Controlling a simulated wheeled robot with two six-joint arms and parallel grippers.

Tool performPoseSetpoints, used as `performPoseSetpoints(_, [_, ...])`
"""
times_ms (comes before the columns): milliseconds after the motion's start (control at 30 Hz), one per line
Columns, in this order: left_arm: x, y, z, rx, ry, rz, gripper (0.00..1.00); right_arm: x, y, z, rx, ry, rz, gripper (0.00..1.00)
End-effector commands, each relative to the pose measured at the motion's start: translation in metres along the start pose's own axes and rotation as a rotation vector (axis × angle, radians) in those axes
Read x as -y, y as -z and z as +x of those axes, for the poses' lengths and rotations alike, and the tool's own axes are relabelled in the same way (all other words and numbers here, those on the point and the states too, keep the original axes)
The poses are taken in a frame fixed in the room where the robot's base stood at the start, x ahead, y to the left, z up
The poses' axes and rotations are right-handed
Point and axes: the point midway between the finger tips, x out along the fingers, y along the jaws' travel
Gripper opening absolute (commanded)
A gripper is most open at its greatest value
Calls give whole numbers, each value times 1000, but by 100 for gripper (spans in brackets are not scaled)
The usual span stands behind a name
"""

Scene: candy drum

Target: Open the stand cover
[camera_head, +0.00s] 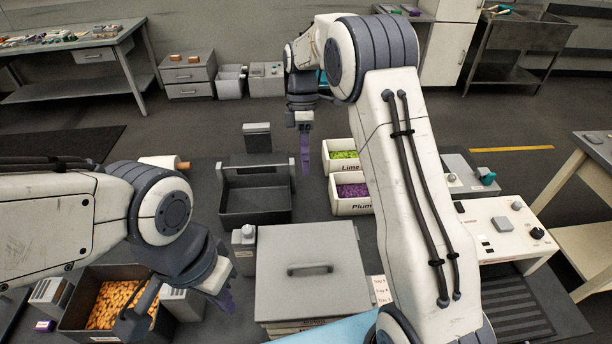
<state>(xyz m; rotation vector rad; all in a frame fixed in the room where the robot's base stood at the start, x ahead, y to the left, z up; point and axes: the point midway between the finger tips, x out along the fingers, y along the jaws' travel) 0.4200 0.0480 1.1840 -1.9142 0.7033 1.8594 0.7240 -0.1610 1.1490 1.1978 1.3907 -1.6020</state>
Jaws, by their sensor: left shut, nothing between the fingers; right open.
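A grey flat cover (272,252) with a dark bar handle (310,268) lies at the front centre, shut over a stand with small tray labels (380,290) at its right edge.
A dark carrier (256,218) stands behind the cover. Bins of lime (343,143) and plum (350,207) candy stand to its right. A dark bin of orange pieces (72,318) is at the front left. A white control panel (500,228) is at the right.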

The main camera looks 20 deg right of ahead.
Motion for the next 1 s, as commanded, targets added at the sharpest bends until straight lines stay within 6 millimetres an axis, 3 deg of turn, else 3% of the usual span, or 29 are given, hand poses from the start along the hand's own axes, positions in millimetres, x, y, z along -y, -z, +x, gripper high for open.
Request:
performPoseSetpoints(300, [-1,1,-14,0,0,2,0,1,0,47,0,2,-1,47])
performPoseSetpoints(667, [-1,1,-15,0,0,3,0,0,0,55,0,-1,-1,47])
performPoseSetpoints(700, [-1,1,-15,0,0,3,0,0,0,55,0,-1,-1,43])
performPoseSetpoints(800, [-1,1,-15,0,0,3,0,0,0,55,0,-1,-1,5])
performPoseSetpoints(833, [-1,1,-15,0,0,3,0,0,0,55,0,-1,-1,0])
performPoseSetpoints(1000, [-1,1,-15,0,0,3,0,0,0,55,0,-1,-1,0])
